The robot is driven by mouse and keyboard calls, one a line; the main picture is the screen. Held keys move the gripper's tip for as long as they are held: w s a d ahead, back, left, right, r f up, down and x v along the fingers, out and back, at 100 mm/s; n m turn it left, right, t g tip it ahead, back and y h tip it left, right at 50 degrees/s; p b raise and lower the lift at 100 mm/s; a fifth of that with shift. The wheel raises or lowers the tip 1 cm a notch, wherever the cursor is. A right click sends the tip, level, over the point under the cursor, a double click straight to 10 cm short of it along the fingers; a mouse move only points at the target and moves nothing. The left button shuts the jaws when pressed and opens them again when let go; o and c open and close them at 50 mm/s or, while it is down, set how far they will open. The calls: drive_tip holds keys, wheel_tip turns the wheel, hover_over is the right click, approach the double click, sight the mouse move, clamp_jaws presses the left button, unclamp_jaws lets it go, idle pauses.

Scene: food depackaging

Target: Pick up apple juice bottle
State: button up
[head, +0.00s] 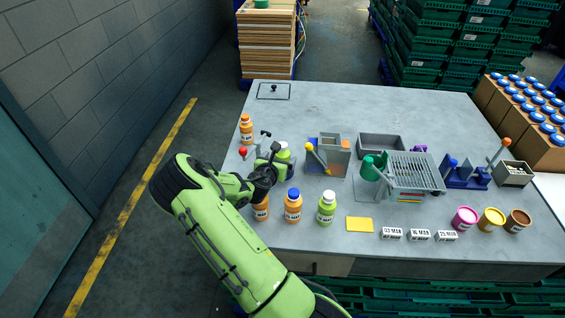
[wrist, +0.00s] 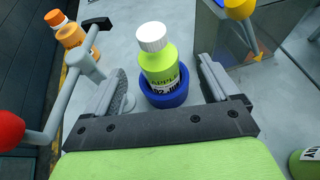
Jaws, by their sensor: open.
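A green apple juice bottle (wrist: 160,68) with a white cap and an "APPLE" label stands upright in a blue ring-shaped holder (wrist: 163,97). My gripper (wrist: 163,66) is open, with one finger on each side of the bottle in the wrist view. No firm contact shows, and the lower part of the bottle is hidden by the holder. In the head view this bottle (head: 284,152) is partly hidden by my gripper (head: 272,162) at the table's left side. Another green bottle with a white cap (head: 326,211) stands near the front edge.
Orange bottles (head: 246,127) (head: 293,208) stand behind and in front. A grey box fixture with a yellow knob (head: 309,146) is to the right.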

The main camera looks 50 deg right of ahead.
drive_tip(key=x, duration=0.7)
drive_tip(key=shift+w+d, duration=0.15)
drive_tip(key=shift+w, duration=0.05)
drive_tip(key=c, duration=1.2)
wheel_tip(320, 180, up, 18)
drive_tip(key=p, duration=0.2)
